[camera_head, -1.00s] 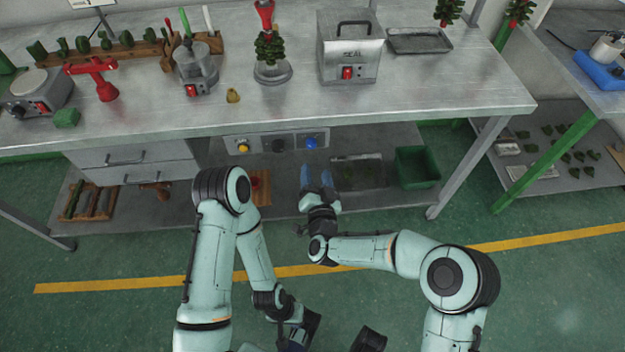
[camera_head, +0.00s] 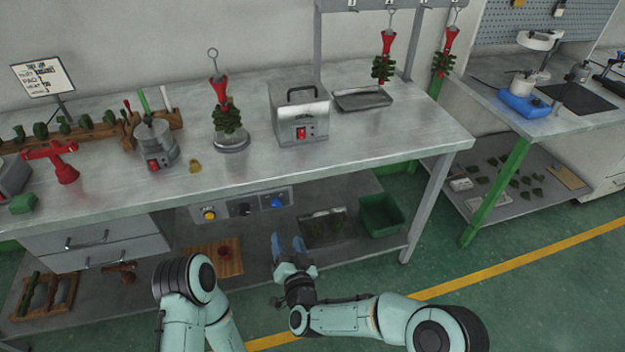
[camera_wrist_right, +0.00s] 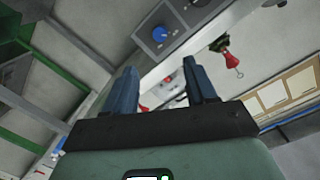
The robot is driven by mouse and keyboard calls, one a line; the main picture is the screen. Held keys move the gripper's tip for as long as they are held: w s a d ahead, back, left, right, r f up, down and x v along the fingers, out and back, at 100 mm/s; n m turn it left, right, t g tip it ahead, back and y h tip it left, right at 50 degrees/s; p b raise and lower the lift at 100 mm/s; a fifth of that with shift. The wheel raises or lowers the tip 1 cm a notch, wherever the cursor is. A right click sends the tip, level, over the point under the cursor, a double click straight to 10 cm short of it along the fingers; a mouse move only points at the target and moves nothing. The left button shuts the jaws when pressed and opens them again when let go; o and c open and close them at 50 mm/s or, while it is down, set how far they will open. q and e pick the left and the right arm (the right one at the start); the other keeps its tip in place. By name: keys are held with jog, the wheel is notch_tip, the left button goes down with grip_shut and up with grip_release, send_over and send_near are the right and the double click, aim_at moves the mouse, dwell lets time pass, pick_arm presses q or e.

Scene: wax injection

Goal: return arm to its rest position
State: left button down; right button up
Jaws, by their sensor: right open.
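My right gripper (camera_head: 288,245) is open and empty in the head view, its two blue fingers pointing up toward the workbench front. It is in front of the bench's lower shelf, apart from anything I can see. In the right wrist view its fingers (camera_wrist_right: 160,90) stand apart with nothing between them. My right arm (camera_head: 345,317) reaches in from the lower right, bent at the elbow. Part of my left arm (camera_head: 195,300) shows at the lower left; its gripper is out of the picture.
The metal workbench (camera_head: 350,150) stands ahead, with a control panel (camera_head: 240,207) under its top. A green bin (camera_head: 381,215) sits on the lower shelf (camera_head: 180,275), beside a metal tray (camera_head: 323,227). A wax tree on a round base (camera_head: 230,141) and a sealing box (camera_head: 300,112) stand on top. Green floor lies clear at right.

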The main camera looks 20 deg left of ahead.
jog(key=s+d+f+g+h+p, duration=0.2)
jog(key=s+d+f+g+p, duration=0.2)
jog(key=d+f, duration=0.45)
jog(key=s+d+f+g+h+p, duration=0.25)
jog(key=s+d+f, duration=0.35)
jog(key=d, duration=0.4)
pick_arm(q)
notch_tip(320, 180, up, 13)
jog(key=p, duration=0.7)
jog(key=shift+w+f+g, duration=0.15)
jog(key=shift+w+g, duration=0.05)
jog(key=shift+g, duration=0.1)
pick_arm(e)
jog(key=s+d+f+m+g, duration=0.1)
jog(key=s+d+m+g, duration=0.1)
jog(key=s+d+g, duration=0.2)
jog(key=s+d+f+m+g, duration=0.1)
jog(key=s+d+g, duration=0.4)
jog(key=s+d, duration=0.5)
jog(key=s+h, duration=0.1)
jog(key=s, duration=0.6)
jog(key=shift+s+m, duration=0.35)
jog(key=shift+m, duration=0.05)
